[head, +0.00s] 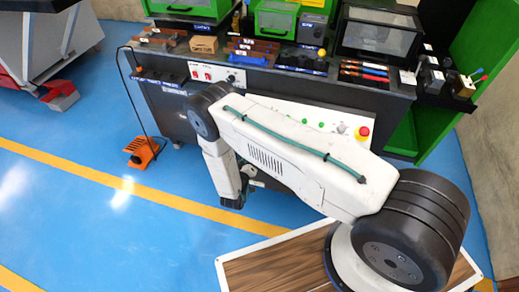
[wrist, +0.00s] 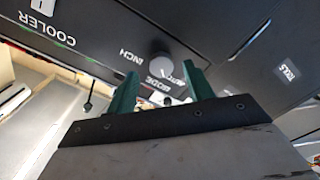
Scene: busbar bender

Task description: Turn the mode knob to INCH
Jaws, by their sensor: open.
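The mode knob (wrist: 161,66) is a round grey knob on a dark panel in the wrist view. The words INCH, MODE and AUTO are printed around it, turned with the tilted view. Which word it points to is not clear. My gripper (wrist: 160,80) is open, its two green fingers on either side in the picture, with the knob just beyond and between their tips. Contact cannot be told. In the head view my gripper (head: 235,199) hangs low in front of the dark cabinet. I cannot make out the mode knob there.
The bench (head: 165,110) carries trays and boxes. A red emergency button (head: 362,132) sits on its front. An orange foot pedal (head: 141,152) stands on open blue floor.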

